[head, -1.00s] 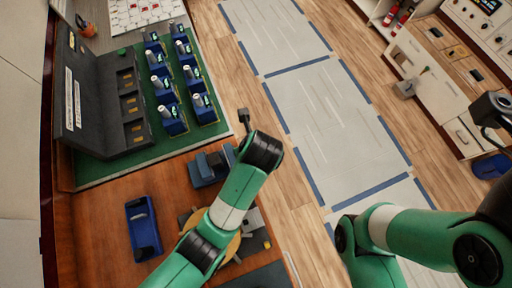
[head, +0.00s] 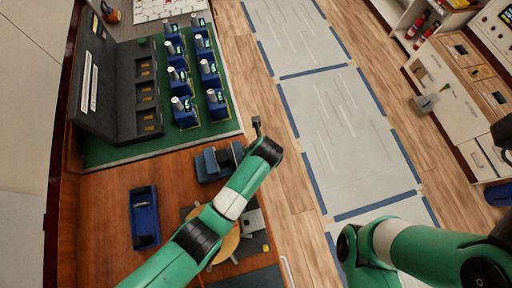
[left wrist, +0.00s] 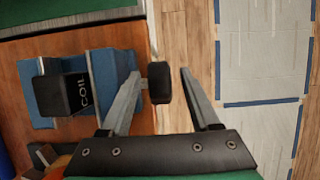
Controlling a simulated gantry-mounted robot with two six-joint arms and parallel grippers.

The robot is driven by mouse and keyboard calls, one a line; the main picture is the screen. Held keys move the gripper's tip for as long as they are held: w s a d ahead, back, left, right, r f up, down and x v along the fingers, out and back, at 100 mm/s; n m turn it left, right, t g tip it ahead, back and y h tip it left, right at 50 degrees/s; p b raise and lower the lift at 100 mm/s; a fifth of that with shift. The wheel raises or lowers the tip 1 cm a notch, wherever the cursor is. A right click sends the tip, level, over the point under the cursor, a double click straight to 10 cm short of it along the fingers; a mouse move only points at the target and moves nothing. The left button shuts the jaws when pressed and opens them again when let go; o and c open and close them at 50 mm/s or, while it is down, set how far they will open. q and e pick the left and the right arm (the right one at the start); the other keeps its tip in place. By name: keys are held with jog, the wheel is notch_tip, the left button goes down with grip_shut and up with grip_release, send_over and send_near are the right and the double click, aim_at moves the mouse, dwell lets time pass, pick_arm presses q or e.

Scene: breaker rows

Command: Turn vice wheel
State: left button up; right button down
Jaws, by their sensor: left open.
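The blue vice (head: 211,165) stands at the right edge of the wooden bench in the head view. In the left wrist view the blue vice (left wrist: 110,75) holds a black block marked "COIL" (left wrist: 66,92) between its jaws. Its dark wheel (left wrist: 160,84) sticks out on the right. My left gripper (left wrist: 160,71) is open, with the wheel between its fingers. The wheel is close to the left finger, with a clear gap to the right one; contact cannot be told. In the head view my left arm hides the wheel and fingers. My right gripper is out of view.
A blue tray (head: 145,218) lies on the bench left of the vice. Beyond it, several blue units with white cylinders (head: 184,112) stand on a green mat (head: 160,150) beside a dark panel (head: 98,85). Open floor (head: 290,195) lies right of the bench.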

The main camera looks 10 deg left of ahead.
pick_arm(q)
grip_shut()
dwell(0.3)
jog(key=shift+t, duration=0.3)
jog(key=shift+s+d+t+y+p, duration=0.15)
jog(key=shift+t+y+p, duration=0.25)
jog(key=shift+p, duration=0.05)
jog(key=shift+s+t+y, duration=0.1)
jog(key=shift+t+y, duration=0.2)
jog(key=shift+t, duration=0.3)
jog(key=shift+s+d+f+t+y+b, duration=0.15)
jog(key=shift+t+y+b, duration=0.1)
jog(key=shift+t+b, duration=0.25)
jog(key=shift+w+f+t+y+b, duration=0.1)
jog(key=shift+t+y+b, duration=0.2)
jog(key=shift+t, duration=0.2)
jog(key=shift+s+t+y+b, duration=0.15)
jog(key=shift+t+y+b, duration=0.2)
jog(key=shift+b, duration=0.35)
jog(key=shift+r+t+b, duration=0.1)
jog(key=shift+t+b, duration=0.35)
jog(key=shift+t, duration=0.1)
